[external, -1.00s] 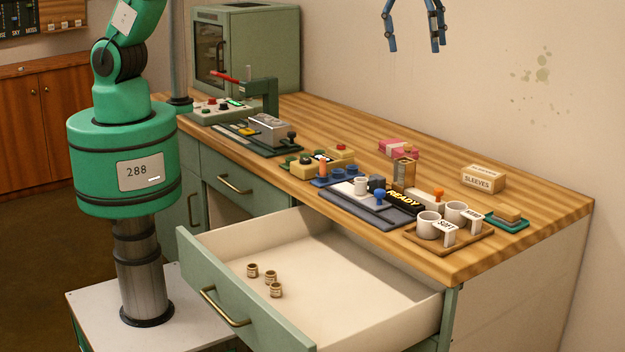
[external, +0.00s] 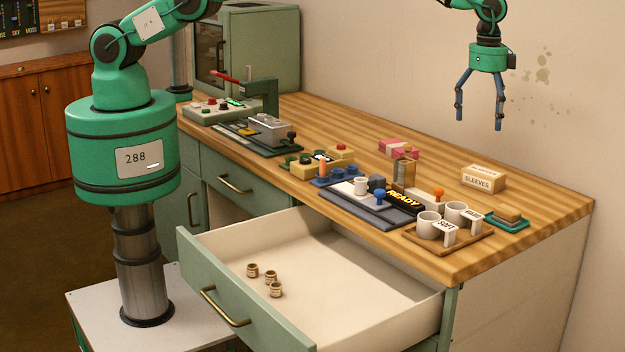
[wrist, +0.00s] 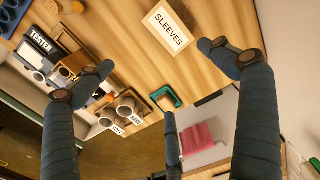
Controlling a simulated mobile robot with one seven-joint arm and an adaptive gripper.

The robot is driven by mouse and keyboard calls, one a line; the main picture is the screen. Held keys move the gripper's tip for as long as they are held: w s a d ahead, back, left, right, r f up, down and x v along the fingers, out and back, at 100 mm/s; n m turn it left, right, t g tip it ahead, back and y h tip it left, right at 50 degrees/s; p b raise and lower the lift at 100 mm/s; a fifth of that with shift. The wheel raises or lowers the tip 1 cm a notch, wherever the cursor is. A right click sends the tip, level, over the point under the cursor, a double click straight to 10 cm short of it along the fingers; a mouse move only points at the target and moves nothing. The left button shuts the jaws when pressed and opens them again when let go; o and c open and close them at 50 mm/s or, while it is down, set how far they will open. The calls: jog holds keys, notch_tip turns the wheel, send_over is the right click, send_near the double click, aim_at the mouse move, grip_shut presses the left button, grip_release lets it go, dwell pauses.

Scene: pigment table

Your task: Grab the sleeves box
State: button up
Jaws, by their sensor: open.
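The sleeves box (external: 483,179) is a small tan box with a white label reading SLEEVES. It sits on the wooden table (external: 545,205) near the wall at the right. In the wrist view the box (wrist: 168,28) shows at the top middle, ahead of the fingers. My gripper (external: 480,125) is open and empty, fingers pointing down, in the air above the box. In the wrist view its dark blue fingers are spread wide, with the box beyond the tips and touching none of them.
An open drawer (external: 340,285) holds several small jars. Bare wood surrounds the box.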

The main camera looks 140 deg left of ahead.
aim_at(481, 172)
jog(key=a+f, duration=0.1)
jog(key=s+a+f, duration=0.1)
jog(key=a+f, duration=0.1)
jog(key=shift+s+f, duration=0.2)
jog(key=shift+s, duration=0.05)
jog(key=shift+f, duration=4.3)
jog(key=shift+d+f, duration=0.1)
jog(key=shift+s+f, duration=0.2)
jog(key=shift+f, duration=2.25)
jog(key=shift+c, duration=0.2)
jog(key=c, duration=1.3)
